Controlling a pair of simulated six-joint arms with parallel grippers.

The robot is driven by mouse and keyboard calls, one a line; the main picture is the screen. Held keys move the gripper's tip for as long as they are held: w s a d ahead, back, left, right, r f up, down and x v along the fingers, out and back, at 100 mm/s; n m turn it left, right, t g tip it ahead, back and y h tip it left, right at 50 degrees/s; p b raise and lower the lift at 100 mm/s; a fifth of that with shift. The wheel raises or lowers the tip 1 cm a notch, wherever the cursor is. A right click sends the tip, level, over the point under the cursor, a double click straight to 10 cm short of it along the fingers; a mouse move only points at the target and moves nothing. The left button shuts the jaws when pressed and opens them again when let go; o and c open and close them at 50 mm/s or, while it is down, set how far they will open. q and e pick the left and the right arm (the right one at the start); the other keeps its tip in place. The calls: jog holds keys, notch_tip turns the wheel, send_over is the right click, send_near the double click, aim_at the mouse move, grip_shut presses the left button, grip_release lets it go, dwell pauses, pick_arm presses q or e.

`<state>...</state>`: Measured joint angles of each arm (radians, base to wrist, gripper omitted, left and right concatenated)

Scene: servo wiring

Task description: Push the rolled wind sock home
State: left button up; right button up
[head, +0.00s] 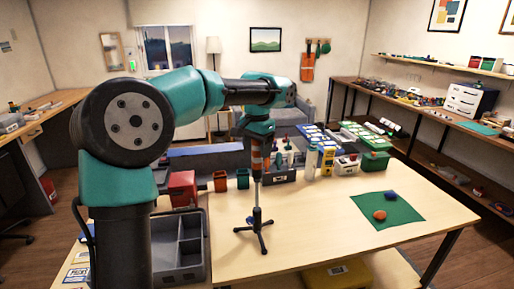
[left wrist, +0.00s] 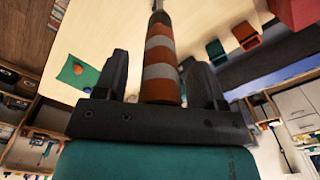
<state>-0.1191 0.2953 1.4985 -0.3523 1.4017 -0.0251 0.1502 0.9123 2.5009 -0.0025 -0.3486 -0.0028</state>
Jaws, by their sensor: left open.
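The wind sock (head: 257,162) is a narrow roll with orange and white stripes, upright on a thin pole above a dark tripod stand (head: 254,232) on the table. In the left wrist view the wind sock (left wrist: 160,65) lies between my left gripper's two dark fingers (left wrist: 159,72). A gap shows on either side of it near the fingertips. My left gripper (head: 257,146) points down over the top of the sock and is open. How far the sock is seated on the pole is hard to tell. My right gripper is not in view.
A grey divided tray (head: 192,255) and a red bin (head: 182,187) stand left of the stand. Bottles and boxes line the table's back. A green mat (head: 388,209) with an orange and a blue lump lies at right. The table's front middle is clear.

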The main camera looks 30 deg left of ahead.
pick_arm(q)
notch_tip(320, 180, up, 17)
jog(key=shift+r, duration=0.2)
dwell(0.8)
jog(key=shift+f, duration=0.2)
dwell(0.4)
jog(key=shift+f, duration=6)
jog(key=shift+r, duration=6.2)
notch_tip(320, 180, down, 17)
jog(key=shift+f, duration=0.15)
jog(key=shift+r, duration=0.85)
